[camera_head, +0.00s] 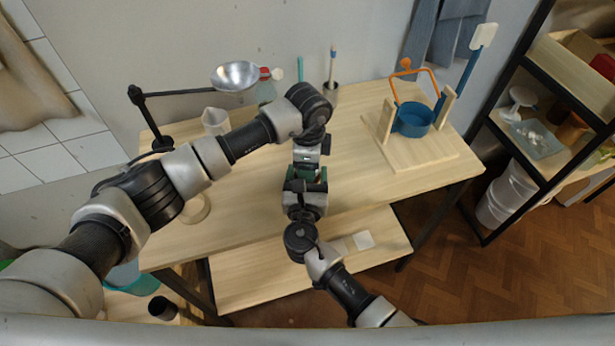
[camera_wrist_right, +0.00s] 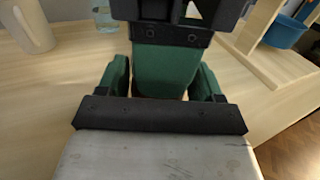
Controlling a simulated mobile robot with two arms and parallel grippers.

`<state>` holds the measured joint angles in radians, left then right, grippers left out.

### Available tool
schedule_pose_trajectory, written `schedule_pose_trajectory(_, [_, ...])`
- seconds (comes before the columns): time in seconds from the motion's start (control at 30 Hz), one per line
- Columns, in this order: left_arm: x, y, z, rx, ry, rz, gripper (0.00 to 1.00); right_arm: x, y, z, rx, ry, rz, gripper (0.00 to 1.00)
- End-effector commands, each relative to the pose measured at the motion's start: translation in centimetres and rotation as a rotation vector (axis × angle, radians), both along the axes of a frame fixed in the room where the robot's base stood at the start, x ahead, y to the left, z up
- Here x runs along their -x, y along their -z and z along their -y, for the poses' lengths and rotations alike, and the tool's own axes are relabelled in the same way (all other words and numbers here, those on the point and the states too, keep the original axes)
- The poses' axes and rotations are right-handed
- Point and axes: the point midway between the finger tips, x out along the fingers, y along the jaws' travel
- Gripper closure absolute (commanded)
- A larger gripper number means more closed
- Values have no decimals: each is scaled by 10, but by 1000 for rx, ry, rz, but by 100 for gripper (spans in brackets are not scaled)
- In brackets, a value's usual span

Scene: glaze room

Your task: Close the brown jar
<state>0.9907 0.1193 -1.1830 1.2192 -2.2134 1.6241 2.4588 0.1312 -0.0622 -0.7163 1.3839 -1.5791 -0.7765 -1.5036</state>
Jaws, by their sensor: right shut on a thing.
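My left gripper (camera_head: 308,170) comes down from above at the middle of the wooden table (camera_head: 240,170). Its black body and a green finger (camera_wrist_right: 165,70) show in the right wrist view; I cannot tell how far its jaws are apart. My right gripper (camera_head: 307,186) reaches up from the front to the same spot, directly below the left. Its two green fingers (camera_wrist_right: 160,80) stand on either side of the left gripper's finger. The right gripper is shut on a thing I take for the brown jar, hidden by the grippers. No brown surface or lid shows in either view.
A lamp with a metal shade (camera_head: 237,75), a white jug (camera_head: 215,120), a bottle (camera_head: 266,92) and a pen pot (camera_head: 331,92) stand at the back left. A blue bucket (camera_head: 413,119) in a wooden stand is at right. The table between is bare. A shelf rack (camera_head: 545,150) stands far right.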

Motion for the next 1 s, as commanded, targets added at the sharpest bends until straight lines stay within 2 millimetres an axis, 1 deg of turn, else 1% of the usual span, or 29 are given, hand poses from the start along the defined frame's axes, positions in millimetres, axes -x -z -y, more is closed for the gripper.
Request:
schedule_pose_trajectory(0.17, [-1, 0, 0, -1, 27, 2, 70, 0, 0, 0, 0, 0, 1, 100])
schedule_pose_trajectory(0.3, [-1, -1, -1, -2, 194, 3, 70, 0, -1, 0, 0, 0, 1, 100])
schedule_pose_trajectory(0.4, [-1, -1, -1, 0, 272, 3, 70, 0, -1, 0, 0, 0, 1, 100])
schedule_pose_trajectory(0.67, [-1, 0, -1, 0, 284, 3, 70, 0, 0, 0, 0, 0, 1, 100])
schedule_pose_trajectory(0.7, [-1, 0, -1, 0, 283, 3, 37, 0, 0, 0, 0, 0, 1, 100])
schedule_pose_trajectory(0.83, [-1, 0, -1, 0, 283, 2, 17, 0, 0, 0, 0, 0, 1, 100])
schedule_pose_trajectory(1.0, [-1, 0, -1, -1, 283, 1, 16, 0, 0, 0, 0, 0, 1, 100])
